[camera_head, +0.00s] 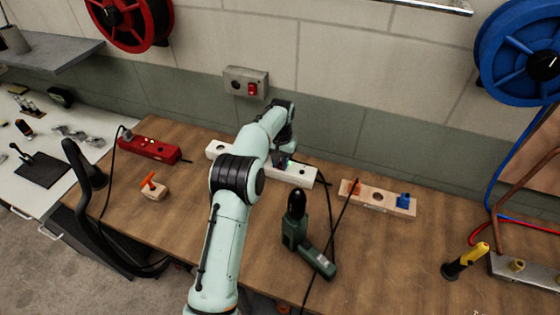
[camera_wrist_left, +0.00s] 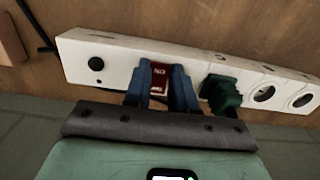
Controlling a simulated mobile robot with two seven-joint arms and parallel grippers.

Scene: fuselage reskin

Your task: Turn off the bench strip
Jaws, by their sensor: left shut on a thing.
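The bench strip is a long white power strip (camera_head: 298,176) on the wooden bench near the wall. In the left wrist view the strip (camera_wrist_left: 90,47) crosses the upper part, with a red rocker switch (camera_wrist_left: 159,76), a round black spot and open sockets. A dark green plug (camera_wrist_left: 222,92) sits in it, right of the switch. My left gripper (camera_wrist_left: 160,92) is shut on the red switch, a blue finger on each side of it. In the head view this gripper (camera_head: 283,160) is over the strip, partly hidden by my arm. My right gripper is not in view.
A red strip (camera_head: 150,149) lies left, and a wooden block with a blue piece (camera_head: 403,201) lies right. A grey wall box with a red switch (camera_head: 251,88) is above.

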